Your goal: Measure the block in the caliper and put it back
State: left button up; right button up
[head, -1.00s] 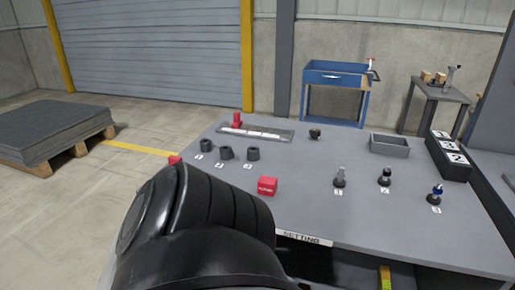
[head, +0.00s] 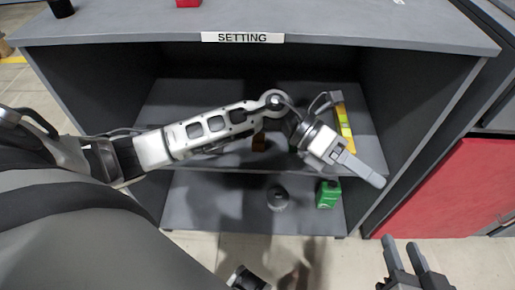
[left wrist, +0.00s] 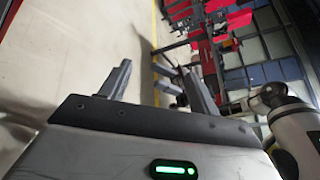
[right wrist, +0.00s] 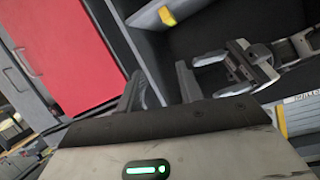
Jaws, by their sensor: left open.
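Neither a caliper nor a block to be measured can be made out with certainty in the views now. A red thing (head: 188,3) shows only in part at the top edge of the head view, on the bench top. My left gripper (head: 367,173) reaches across the front of the open shelves, open and empty. Its two fingers stand apart in the left wrist view (left wrist: 158,82). My right gripper (head: 405,256) is low at the right of the head view, with its fingers apart and nothing between them; they also show in the right wrist view (right wrist: 160,88).
The bench front edge carries a SETTING label (head: 243,38). The upper shelf holds a yellow level (head: 344,125) and a partly hidden brown thing (head: 258,141). The lower shelf holds a green box (head: 328,194) and a grey round thing (head: 278,197). A red cabinet (head: 450,190) stands right.

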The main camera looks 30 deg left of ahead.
pick_arm(q)
jog(key=w+a+f+m+y+b, duration=0.2)
jog(key=w+a+f+m+y, duration=0.1)
jog(key=a+f+y, duration=0.4)
jog(key=m+y+b, duration=0.1)
jog(key=y+b, duration=0.4)
jog(key=y, duration=0.3)
send_over(259, 138)
notch_tip(259, 138, down, 3)
jog(key=shift+w+d+r, duration=0.1)
jog(key=shift+w+d, duration=0.05)
jog(key=shift+f, duration=0.85)
jog(key=f+b, duration=0.2)
jog(key=f, duration=0.3)
jog(key=shift+a+b, duration=0.25)
jog(key=shift+b, duration=0.15)
pick_arm(e)
jog(key=a+f+m+t+y, duration=0.1)
jog(key=a+f+y, duration=0.1)
jog(key=a+y, duration=0.1)
jog(key=shift+f, duration=0.35)
pick_arm(q)
jog(key=c, duration=1.1)
